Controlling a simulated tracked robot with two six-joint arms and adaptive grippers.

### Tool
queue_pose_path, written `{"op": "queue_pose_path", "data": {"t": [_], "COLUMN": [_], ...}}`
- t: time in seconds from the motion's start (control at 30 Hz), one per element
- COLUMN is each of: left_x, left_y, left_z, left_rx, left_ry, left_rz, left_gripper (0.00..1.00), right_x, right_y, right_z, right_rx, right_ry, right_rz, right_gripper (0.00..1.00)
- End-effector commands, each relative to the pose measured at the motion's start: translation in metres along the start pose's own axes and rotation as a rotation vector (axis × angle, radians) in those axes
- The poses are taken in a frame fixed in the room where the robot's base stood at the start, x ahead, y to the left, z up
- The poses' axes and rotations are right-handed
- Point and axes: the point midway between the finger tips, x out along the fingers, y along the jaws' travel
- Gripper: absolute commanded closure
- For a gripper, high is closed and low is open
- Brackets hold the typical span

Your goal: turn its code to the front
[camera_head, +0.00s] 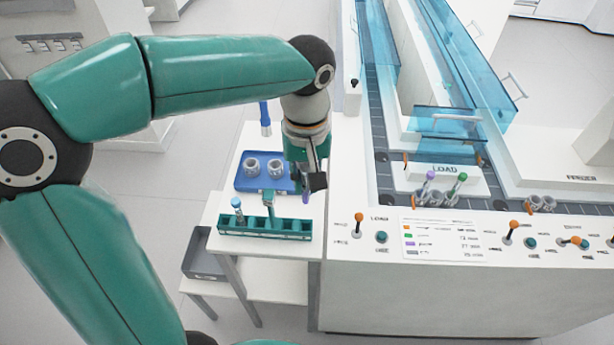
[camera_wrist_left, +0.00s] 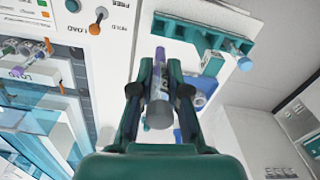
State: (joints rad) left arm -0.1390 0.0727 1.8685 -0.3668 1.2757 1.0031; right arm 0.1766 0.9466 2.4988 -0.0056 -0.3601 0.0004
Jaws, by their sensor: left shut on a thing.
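My left gripper (camera_head: 308,180) hangs above the small white table, behind the teal rack, and is shut on a tube. Whether those marks are the code is too small to tell. In the head view the tube is mostly hidden, with a bit of purple (camera_head: 306,197) showing below the fingers. My right gripper is not in view.
The teal rack (camera_head: 228,236) holds a blue-capped tube (camera_head: 237,204) at its left end. A blue tray (camera_head: 246,184) with two grey cups stands behind. Right is the white LOAD station (camera_head: 445,173) with purple- and green-capped tubes, levers and blue clear guards.

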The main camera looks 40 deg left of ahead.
Motion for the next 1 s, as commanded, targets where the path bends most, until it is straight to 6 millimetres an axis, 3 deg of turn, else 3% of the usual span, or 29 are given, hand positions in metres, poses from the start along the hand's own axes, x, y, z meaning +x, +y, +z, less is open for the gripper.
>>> {"op": "queue_pose_path", "data": {"t": [1.0], "left_x": [0.043], "left_y": [0.0], "left_z": [0.0], "left_rx": [0.0], "left_ry": [0.0], "left_rz": [0.0], "left_gripper": [1.0], "right_x": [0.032], "right_y": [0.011], "right_z": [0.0], "right_rx": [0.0], "right_ry": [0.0], "right_rz": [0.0], "right_gripper": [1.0]}}
